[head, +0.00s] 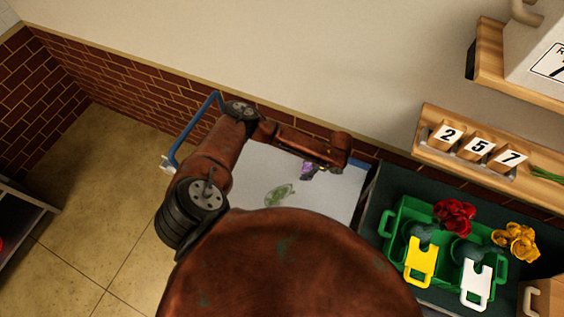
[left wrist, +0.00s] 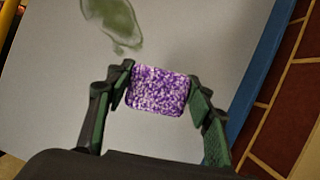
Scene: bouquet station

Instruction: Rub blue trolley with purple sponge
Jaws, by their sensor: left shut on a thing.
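The purple sponge (left wrist: 159,91) is speckled and sits between the fingers of my left gripper (left wrist: 160,95), which is shut on it. In the head view the sponge (head: 307,169) shows as a small purple patch beside my left gripper (head: 312,168), over the trolley. The blue trolley (head: 330,188) has a pale grey top and a blue handle at its left end. A green smear (head: 280,195) lies on the top, nearer the front than the sponge. It also shows in the left wrist view (left wrist: 112,20), apart from the sponge. Whether the sponge touches the top I cannot tell. My right gripper is not in view.
A wooden shelf with number cards (head: 482,150) is on the wall. A brick wall runs behind the trolley. Floor at left is clear.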

